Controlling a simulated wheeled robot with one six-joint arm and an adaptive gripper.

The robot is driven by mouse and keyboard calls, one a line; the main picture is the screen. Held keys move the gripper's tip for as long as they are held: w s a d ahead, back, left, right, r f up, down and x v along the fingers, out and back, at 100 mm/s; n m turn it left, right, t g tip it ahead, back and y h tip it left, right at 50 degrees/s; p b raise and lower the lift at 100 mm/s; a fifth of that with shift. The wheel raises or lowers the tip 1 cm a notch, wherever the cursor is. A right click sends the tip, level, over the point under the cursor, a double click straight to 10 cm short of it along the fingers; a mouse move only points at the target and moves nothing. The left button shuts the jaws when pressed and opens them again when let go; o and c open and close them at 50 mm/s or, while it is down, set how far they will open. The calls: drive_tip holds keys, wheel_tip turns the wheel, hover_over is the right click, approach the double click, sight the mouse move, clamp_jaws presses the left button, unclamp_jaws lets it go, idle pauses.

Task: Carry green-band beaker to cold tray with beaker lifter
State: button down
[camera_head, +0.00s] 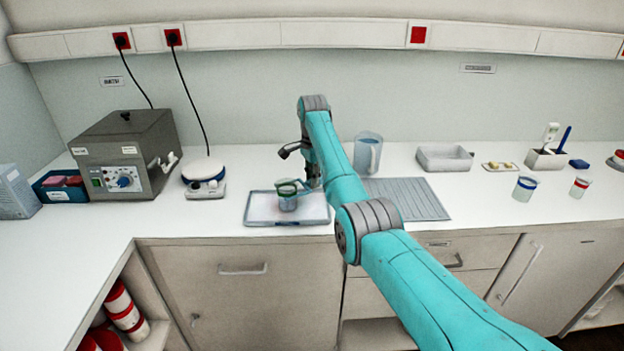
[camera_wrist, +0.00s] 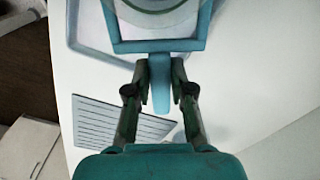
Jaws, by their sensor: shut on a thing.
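The green-band beaker (camera_head: 288,200) stands upright over the shallow pale tray (camera_head: 258,213), likely the cold tray, in the head view. I cannot tell whether its base touches the tray. The teal beaker lifter (camera_wrist: 158,45) has a square frame around the beaker (camera_wrist: 160,5), whose round top is cut off by the wrist view's upper edge. My gripper (camera_wrist: 160,72) is shut on the lifter's handle (camera_wrist: 160,92). In the head view my gripper (camera_head: 311,174) is just right of the beaker, partly hidden by my arm.
A ribbed grey mat (camera_head: 418,198) lies right of the tray, with a jug (camera_head: 367,153) behind. A white-topped device (camera_head: 203,172) and grey bath (camera_head: 127,155) stand left. A blue-band beaker (camera_head: 524,189) and red-band beaker (camera_head: 579,187) stand far right. The front counter between is clear.

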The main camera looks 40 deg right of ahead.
drive_tip(key=shift+s+d, duration=0.2)
drive_tip(key=shift+d, duration=1.3)
drive_tip(key=shift+s+d, duration=0.15)
drive_tip(key=shift+d, duration=1.3)
drive_tip(key=shift+s+d, duration=0.2)
drive_tip(key=shift+d, duration=1.3)
idle(1.5)
wheel_tip(320, 180, up, 7)
idle(1.0)
drive_tip(key=shift+s, duration=0.15)
